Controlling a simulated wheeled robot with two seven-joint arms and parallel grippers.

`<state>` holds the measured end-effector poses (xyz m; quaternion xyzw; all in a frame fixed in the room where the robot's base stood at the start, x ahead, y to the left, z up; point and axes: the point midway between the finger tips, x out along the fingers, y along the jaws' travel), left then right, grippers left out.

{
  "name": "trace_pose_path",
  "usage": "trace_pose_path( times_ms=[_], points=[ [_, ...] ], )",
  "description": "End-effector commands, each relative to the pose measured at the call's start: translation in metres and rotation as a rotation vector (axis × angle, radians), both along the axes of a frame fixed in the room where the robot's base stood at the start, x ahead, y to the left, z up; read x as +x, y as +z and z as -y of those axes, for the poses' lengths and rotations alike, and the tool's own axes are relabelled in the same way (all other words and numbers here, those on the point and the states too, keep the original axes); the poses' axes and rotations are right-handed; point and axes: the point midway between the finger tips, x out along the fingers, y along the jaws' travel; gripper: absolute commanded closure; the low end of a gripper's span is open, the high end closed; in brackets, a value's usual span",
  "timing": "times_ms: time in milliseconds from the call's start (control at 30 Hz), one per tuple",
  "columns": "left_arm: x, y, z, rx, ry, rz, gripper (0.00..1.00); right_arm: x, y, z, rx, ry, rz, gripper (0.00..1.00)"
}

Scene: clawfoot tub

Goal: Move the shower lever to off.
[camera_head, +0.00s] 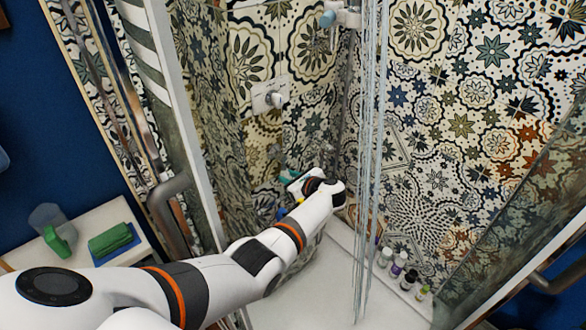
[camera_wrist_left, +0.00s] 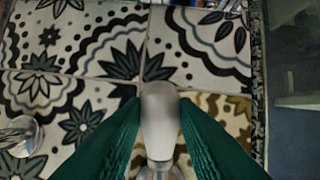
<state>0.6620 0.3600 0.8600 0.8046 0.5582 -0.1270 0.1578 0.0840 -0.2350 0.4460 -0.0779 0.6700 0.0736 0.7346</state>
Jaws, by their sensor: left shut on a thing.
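The shower lever (camera_wrist_left: 160,120) is a pale grey, rounded handle on a chrome base, seen in the middle of the left wrist view. The two green fingers of my left gripper (camera_wrist_left: 158,140) stand on either side of it and are shut on it. In the head view my left gripper (camera_head: 280,158) reaches to the patterned tile wall in the shower corner. The lever itself is hard to make out there, behind the gripper. Streams of water (camera_head: 367,150) fall to the right of my arm. My right gripper is not in view.
A plate with a chrome knob (camera_head: 271,97) is on the wall above my gripper. Several small bottles (camera_head: 398,270) stand along the right wall. A metal door handle (camera_head: 165,195) and frame stand left of my arm.

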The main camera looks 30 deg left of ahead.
Motion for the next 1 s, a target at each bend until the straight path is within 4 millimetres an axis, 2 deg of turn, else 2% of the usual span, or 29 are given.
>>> trace_pose_path(
  times_ms=[300, 800, 833, 933, 1000],
  points=[
    [-0.0077, -0.0005, -0.0023, 0.037, -0.001, -0.105, 1.00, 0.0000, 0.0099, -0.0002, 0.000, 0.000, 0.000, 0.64],
    [-0.0096, -0.0018, -0.0031, 0.044, 0.000, -0.127, 1.00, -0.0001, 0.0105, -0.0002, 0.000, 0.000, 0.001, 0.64],
    [-0.0096, -0.0018, -0.0031, 0.044, 0.000, -0.127, 0.72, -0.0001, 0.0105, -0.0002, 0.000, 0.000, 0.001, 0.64],
    [-0.0096, -0.0018, -0.0031, 0.044, 0.000, -0.126, 0.55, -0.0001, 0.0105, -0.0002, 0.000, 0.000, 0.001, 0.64],
    [-0.0094, -0.0015, -0.0032, 0.043, 0.000, -0.125, 0.51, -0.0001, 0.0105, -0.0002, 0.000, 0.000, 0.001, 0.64]
  ],
)
